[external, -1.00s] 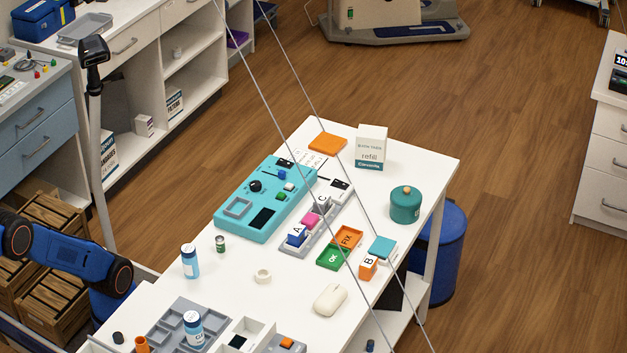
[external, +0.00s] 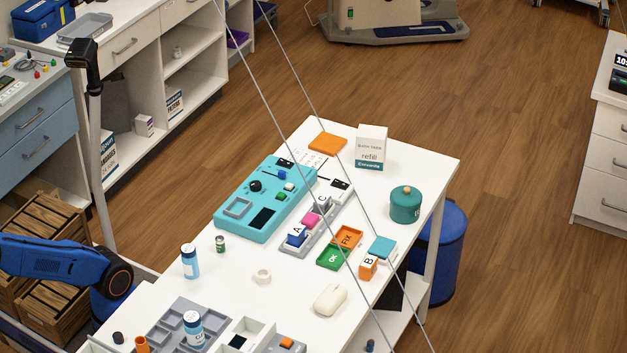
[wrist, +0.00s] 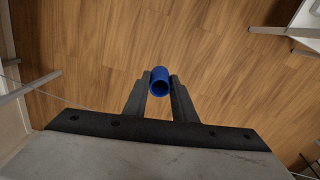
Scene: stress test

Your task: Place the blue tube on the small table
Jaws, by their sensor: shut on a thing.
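The blue tube (wrist: 160,82) is held between the two dark fingers of my gripper (wrist: 159,92) in the wrist view. Its open round end faces the camera, and brown wood floor lies behind it. My gripper is shut on the tube. In the external view only part of my blue arm shows at the left edge; the gripper and the tube are outside that picture. A white table (external: 222,283) stands in the middle of the external view, crowded with items. I cannot tell whether it is the small table.
The white table carries a teal panel (external: 232,222), a white refill box (external: 371,148), a teal jar (external: 405,206) and a mouse (external: 330,299). Thin cables cross in front of it. Wooden crates (external: 52,310) stand at left. A white furniture edge (wrist: 300,32) shows at the wrist view's upper right.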

